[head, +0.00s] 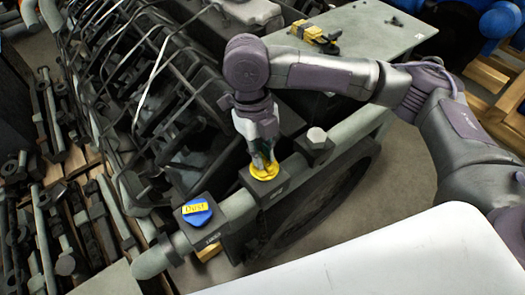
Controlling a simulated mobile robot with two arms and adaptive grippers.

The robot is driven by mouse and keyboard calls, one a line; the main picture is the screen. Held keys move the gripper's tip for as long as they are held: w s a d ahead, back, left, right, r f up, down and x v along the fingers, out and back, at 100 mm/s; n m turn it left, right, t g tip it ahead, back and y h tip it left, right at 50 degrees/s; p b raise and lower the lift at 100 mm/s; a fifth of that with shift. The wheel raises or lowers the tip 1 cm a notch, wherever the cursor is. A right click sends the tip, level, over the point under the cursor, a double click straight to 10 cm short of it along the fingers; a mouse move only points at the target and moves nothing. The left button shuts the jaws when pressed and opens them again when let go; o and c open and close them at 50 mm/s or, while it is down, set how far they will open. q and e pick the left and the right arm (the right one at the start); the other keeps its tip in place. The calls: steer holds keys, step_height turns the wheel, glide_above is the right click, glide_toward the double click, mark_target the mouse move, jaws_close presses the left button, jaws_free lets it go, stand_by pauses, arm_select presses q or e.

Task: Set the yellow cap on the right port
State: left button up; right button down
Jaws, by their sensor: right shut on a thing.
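The yellow cap (264,171) is in the middle of the head view, at the top of a dark port block (272,190) on a grey-green pipe. My right gripper (263,157) points down from above and is shut on the cap. The cap looks level and at the block's top; I cannot tell whether it is fully seated, and the port under it is hidden. A blue cap (197,212) with a yellow label sits on another dark block to the left and nearer. My left gripper is not in view.
A pale hex-topped fitting (317,136) stands on the pipe just right of the yellow cap. A dark engine frame with rods lies left. A grey-green table (365,30) at the back holds a yellow item (309,33). A white surface (400,255) fills the lower right.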

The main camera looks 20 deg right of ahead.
steer(key=c, duration=1)
jaws_free()
steer(key=shift+c, duration=0.2)
steer(key=v, duration=1.2)
